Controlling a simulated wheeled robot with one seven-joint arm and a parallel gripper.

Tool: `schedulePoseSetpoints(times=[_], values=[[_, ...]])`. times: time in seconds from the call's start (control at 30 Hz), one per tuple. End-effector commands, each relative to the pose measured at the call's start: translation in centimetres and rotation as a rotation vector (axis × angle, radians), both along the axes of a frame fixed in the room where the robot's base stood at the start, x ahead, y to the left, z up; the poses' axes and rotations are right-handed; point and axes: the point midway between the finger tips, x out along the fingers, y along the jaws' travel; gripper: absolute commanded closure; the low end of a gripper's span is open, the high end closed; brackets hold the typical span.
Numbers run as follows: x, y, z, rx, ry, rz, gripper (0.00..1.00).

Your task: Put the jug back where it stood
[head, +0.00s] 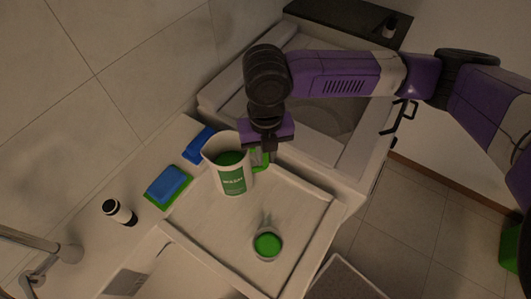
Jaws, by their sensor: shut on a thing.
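A white jug (233,183) with a green label and green liquid inside stands nearly upright over the back part of the pale drainboard (285,205). I cannot tell whether its base touches the board. My gripper (262,147) is shut on the jug's green handle (261,160), at the jug's right side. The fingertips are partly hidden by the gripper body. A small cup (267,243) with green liquid stands on the board, in front and to the right of the jug, apart from it.
A blue and green sponge (167,186), another blue sponge (198,146) and a dark-capped bottle (120,212) stand on the ledge left of the board. A basin (325,120) lies behind it. A tap (40,258) is at lower left. The board's right front is clear.

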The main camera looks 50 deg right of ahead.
Motion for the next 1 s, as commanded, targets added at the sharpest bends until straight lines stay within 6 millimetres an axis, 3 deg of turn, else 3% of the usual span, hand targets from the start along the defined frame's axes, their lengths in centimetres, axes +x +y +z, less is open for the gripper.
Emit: schedulePoseSetpoints(times=[0.13, 0.17, 0.27, 0.7, 1.0], values=[[0.0, 0.0, -0.3, 0.001, -0.002, 0.000, 1.00], [0.0, 0.0, -0.4, 0.000, 0.000, 0.000, 0.82], [0.0, 0.0, -0.3, 0.000, 0.000, 0.000, 0.62], [0.0, 0.0, 0.4, 0.000, -0.001, 0.000, 0.62], [0.1, 0.0, 5.9, -0.002, -0.002, 0.001, 0.62]])
